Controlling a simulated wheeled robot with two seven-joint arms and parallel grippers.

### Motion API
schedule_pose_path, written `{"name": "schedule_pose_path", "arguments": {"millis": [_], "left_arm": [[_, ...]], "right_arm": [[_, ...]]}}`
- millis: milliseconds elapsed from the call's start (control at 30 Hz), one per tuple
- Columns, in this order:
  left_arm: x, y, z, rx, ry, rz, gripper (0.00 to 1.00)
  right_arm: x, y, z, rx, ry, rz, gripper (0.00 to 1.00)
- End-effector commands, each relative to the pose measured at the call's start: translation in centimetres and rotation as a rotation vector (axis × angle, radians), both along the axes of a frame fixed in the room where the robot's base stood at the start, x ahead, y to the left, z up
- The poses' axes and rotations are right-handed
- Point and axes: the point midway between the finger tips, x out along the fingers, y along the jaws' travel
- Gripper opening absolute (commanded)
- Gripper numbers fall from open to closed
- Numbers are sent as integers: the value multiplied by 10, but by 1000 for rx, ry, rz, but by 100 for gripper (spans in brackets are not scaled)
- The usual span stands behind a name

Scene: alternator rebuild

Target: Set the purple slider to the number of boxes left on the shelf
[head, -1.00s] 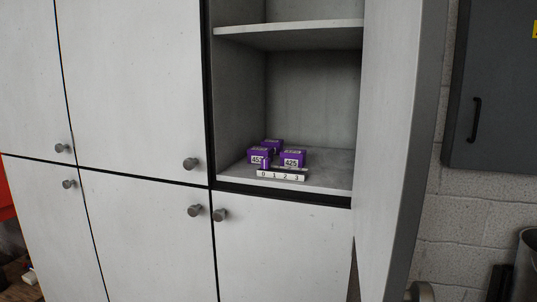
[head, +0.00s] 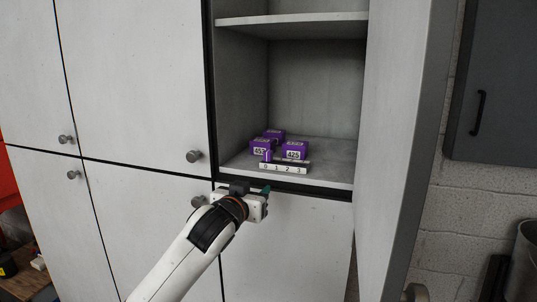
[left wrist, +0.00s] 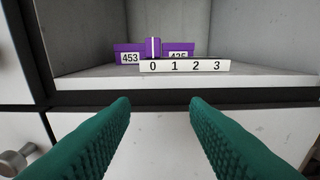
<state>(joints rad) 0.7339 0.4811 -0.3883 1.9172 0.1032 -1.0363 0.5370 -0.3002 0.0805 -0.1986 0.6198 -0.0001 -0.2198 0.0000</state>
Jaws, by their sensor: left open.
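Three purple boxes sit on the open cabinet's shelf (head: 335,174): one labelled 453 (head: 258,147), one labelled 425 (head: 296,150), and one behind them (head: 274,134). In front of them is a white number strip (head: 284,169) marked 0 1 2 3. The purple slider (head: 268,156) stands at the 0 end; it also shows in the left wrist view (left wrist: 153,47) above the 0. My left gripper (head: 266,190) is open and empty, just below and in front of the shelf edge. Its green fingers (left wrist: 160,103) point towards the strip. My right gripper is not in view.
The open cabinet door (head: 395,150) stands to the right of the compartment. An upper shelf board (head: 292,19) is above. Closed white doors with round knobs (head: 194,156) are left and below. The shelf right of the strip is clear.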

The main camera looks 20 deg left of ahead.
Motion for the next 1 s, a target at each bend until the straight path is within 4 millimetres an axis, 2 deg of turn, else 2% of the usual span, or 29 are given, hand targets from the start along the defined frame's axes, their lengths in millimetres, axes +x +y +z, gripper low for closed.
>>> {"name": "schedule_pose_path", "arguments": {"millis": [33, 100, 200, 367, 600, 800, 1000], "left_arm": [[5, 3, 22, -5, -39, 3, 42], [9, 7, 39, -12, -70, 5, 42], [13, 8, 50, -19, -88, 5, 42], [30, 8, 53, -19, -88, 6, 42], [78, 6, 54, -19, -87, 7, 42], [110, 5, 53, -18, -87, 7, 42], [127, 4, 51, -19, -88, 6, 42]], "right_arm": [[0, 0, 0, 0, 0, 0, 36], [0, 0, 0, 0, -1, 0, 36], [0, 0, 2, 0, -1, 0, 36], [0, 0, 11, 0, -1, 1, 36], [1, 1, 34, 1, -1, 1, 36], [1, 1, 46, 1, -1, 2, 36], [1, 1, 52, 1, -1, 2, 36]]}}
